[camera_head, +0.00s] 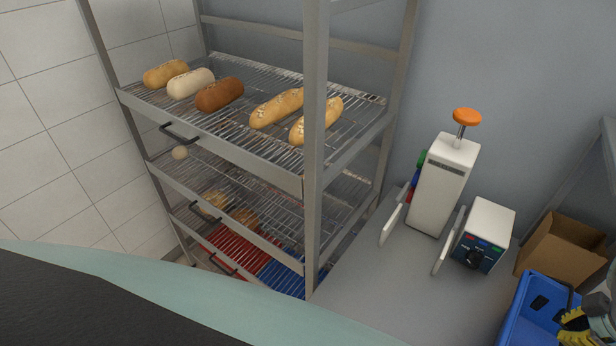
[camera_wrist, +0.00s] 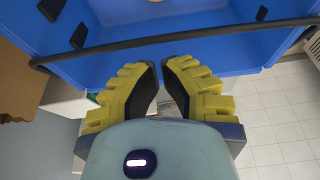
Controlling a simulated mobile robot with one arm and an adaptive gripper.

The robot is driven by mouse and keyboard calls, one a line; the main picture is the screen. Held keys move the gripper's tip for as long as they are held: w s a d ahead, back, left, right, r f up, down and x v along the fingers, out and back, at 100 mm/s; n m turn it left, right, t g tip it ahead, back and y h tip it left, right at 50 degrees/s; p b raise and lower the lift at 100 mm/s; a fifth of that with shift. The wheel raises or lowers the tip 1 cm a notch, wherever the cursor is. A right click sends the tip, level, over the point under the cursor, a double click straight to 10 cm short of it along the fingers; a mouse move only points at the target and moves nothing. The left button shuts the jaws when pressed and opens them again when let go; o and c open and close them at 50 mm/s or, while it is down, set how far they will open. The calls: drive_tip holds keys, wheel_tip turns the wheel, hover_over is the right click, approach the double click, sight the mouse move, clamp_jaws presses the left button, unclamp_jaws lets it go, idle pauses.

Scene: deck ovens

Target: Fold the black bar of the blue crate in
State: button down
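The blue crate (camera_head: 517,316) stands at the lower right in the head view, and it fills the top of the wrist view (camera_wrist: 200,50). Its black bar (camera_wrist: 110,46) runs across the wrist view as a long thin bow, in front of the blue walls. My gripper (camera_wrist: 159,66) has yellow ribbed fingers with dark inner pads. Its fingertips are a small gap apart with nothing between them, just short of the bar's middle. I cannot tell whether they touch it. In the head view my gripper (camera_head: 570,326) is partly cut off at the right edge, over the crate.
A cardboard box (camera_head: 560,251) stands behind the crate. A white device with an orange knob (camera_head: 466,117) and a smaller control box (camera_head: 486,232) stand on the grey counter (camera_head: 375,280). A wire rack (camera_head: 313,150) with several loaves stands left.

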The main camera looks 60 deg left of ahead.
drive_tip(key=shift+d+f+b, duration=0.25)
drive_tip(key=shift+f+b, duration=0.3)
drive_tip(key=shift+f, duration=0.1)
drive_tip(key=shift+d+f+b, duration=0.25)
drive_tip(key=shift+d+b, duration=0.05)
drive_tip(key=shift+b, duration=0.2)
drive_tip(key=shift+d, duration=0.1)
